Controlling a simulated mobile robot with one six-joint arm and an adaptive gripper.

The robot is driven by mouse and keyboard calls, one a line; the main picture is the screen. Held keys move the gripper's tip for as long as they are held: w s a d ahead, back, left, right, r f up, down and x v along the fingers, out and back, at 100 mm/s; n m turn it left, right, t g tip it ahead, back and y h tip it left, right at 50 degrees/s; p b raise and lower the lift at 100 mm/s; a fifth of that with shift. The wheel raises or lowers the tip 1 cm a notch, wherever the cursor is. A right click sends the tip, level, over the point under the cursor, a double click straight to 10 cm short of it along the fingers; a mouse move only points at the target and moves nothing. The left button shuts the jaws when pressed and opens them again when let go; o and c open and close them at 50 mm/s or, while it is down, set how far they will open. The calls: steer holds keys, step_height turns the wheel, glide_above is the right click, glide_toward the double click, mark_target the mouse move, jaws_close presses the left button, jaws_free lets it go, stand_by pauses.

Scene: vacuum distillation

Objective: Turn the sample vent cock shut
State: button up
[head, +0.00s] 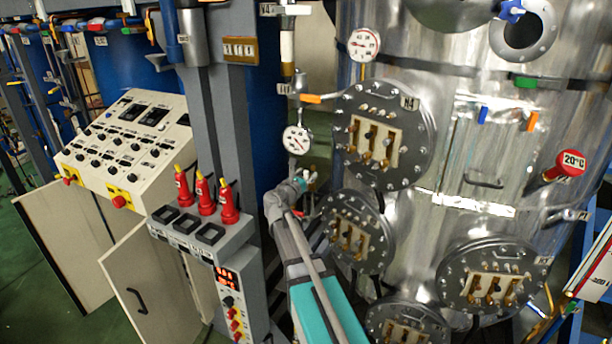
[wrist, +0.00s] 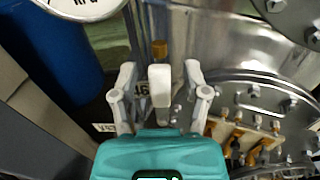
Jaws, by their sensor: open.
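My gripper (wrist: 160,98) is open, with its two pale fingers apart on either side of a whitish upright piece (wrist: 160,85). An amber-brown fitting (wrist: 159,48) is just beyond that piece. I cannot tell whether this is the sample vent cock, or whether the fingers touch it. In the head view my gripper (head: 309,178) is small, below the lower white gauge (head: 297,139) and left of the steel vessel. A small red part (head: 298,213) shows close beside it. An orange lever (head: 311,98) lies roughly level above that gauge. No label reading sample vent is legible.
The steel vessel (head: 460,60) has round bolted flanges (head: 384,135) close to the right of my gripper. A grey post and a box with red-and-yellow plugs (head: 203,192) stand left. Blue (head: 482,115), orange (head: 532,121) and green (head: 525,82) handles sit on the vessel.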

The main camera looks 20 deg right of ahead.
jaws_close()
